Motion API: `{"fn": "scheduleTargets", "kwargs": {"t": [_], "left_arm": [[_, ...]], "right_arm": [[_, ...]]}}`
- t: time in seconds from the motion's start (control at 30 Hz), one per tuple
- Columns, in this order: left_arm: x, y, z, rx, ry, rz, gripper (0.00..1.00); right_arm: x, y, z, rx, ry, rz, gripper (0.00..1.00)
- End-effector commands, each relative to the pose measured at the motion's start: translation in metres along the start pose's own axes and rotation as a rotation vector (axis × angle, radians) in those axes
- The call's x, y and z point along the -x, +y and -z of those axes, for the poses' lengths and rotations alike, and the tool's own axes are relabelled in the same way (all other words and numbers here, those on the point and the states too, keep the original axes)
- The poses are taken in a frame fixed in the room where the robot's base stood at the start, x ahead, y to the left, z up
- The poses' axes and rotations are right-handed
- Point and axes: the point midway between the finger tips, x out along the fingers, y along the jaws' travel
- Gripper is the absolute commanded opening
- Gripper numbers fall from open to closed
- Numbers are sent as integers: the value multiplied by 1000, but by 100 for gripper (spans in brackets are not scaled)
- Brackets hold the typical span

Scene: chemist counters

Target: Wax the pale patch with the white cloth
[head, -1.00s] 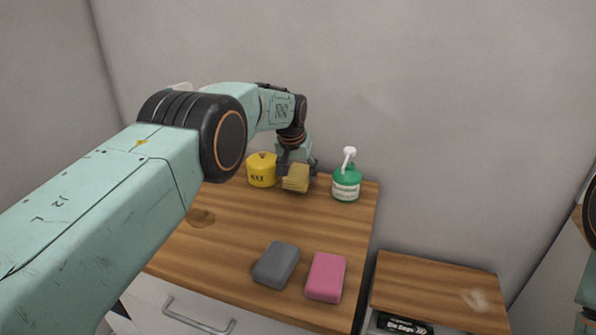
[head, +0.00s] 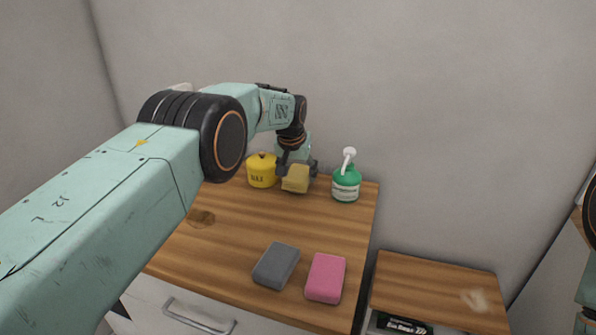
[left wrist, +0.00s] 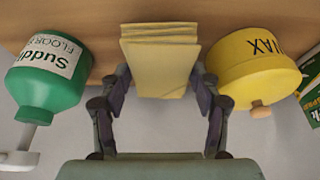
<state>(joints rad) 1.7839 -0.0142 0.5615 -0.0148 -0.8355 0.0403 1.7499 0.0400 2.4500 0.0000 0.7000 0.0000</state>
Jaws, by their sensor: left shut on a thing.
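My left gripper (head: 297,168) is at the back of the wooden counter, shut on a folded pale yellow cloth (head: 296,180). In the left wrist view the yellow cloth (left wrist: 160,65) sits between the two fingers (left wrist: 160,98). I see no white cloth. A pale patch (head: 474,299) lies on the lower wooden top at the right. A yellow wax tin (head: 261,172) stands just left of the held cloth; it also shows in the left wrist view (left wrist: 250,70). My right gripper is not in view.
A green floor soap bottle (head: 346,184) with a white pump stands right of the gripper. A grey sponge (head: 276,265) and a pink sponge (head: 326,278) lie near the counter's front. A dark stain (head: 201,217) marks the counter's left. A gap separates both tops.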

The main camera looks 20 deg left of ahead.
Motion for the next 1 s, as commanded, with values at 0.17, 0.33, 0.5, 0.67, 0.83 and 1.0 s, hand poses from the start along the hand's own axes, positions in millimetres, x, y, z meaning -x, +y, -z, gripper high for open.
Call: {"fn": "scheduleTargets", "kwargs": {"t": [0.17, 0.33, 0.5, 0.67, 0.83, 1.0], "left_arm": [[15, 0, 7, 0, 2, 0, 38], [26, 0, 12, 0, 4, 0, 38], [37, 0, 16, 0, 4, 0, 38], [47, 0, 20, 0, 4, 0, 38], [58, 0, 25, 0, 5, 0, 38], [64, 0, 27, 0, 5, 0, 38]], "right_arm": [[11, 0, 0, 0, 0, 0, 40], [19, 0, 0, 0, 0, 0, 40], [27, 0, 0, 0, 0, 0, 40], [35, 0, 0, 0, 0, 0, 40], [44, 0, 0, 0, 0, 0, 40], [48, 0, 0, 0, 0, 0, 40]]}}
